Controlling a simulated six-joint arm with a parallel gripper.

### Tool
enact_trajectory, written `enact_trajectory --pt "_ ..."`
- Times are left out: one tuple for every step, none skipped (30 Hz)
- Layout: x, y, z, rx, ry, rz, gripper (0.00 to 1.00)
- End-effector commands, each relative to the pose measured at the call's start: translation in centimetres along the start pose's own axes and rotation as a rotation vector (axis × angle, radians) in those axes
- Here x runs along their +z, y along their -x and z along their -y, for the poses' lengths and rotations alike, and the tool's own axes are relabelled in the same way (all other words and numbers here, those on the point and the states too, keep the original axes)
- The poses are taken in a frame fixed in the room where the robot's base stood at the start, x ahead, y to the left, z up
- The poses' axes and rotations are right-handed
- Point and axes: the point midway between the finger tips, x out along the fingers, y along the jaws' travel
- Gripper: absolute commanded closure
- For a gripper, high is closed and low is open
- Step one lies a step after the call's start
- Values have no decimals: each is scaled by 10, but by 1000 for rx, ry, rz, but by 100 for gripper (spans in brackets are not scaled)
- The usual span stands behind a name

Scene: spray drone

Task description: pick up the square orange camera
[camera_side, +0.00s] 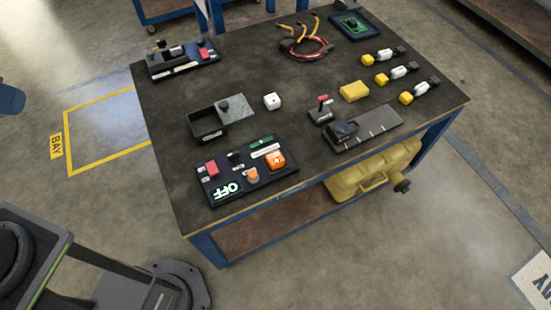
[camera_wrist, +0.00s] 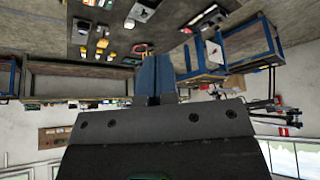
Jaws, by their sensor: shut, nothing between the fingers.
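A square orange block (camera_side: 275,160), the only thing here that looks like the orange camera, sits on the right part of a black panel (camera_side: 232,196) near the table's front left. The panel also bears a glowing OFF sign, a red button, a smaller orange knob and a green label. My gripper (camera_wrist: 155,98) shows in the wrist view, its blue fingers together and empty. It is well away from the table, which shows small at the top of that view. The gripper is out of the side view. In the wrist view I cannot single out the orange block.
A yellow case (camera_side: 372,170) lies on the lower shelf.

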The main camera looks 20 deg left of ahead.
Motion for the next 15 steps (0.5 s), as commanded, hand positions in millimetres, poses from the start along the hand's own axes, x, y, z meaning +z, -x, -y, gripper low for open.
enact_trajectory --pt "0 0 0 0 0 0 100" --pt "0 0 0 0 0 0 100" --pt "0 0 0 0 0 0 100" --pt "0 0 0 0 0 0 100" --pt "0 0 0 0 0 0 100" --pt "0 0 0 0 0 0 100" --pt "0 0 0 0 0 0 99" --pt "0 0 0 0 0 0 96" --pt "0 0 0 0 0 0 92" --pt "0 0 0 0 0 0 89" --pt "0 0 0 0 0 0 87" --pt "0 0 0 0 0 0 83" --pt "0 0 0 0 0 0 80" --pt "0 0 0 0 0 0 77" --pt "0 0 0 0 0 0 73"
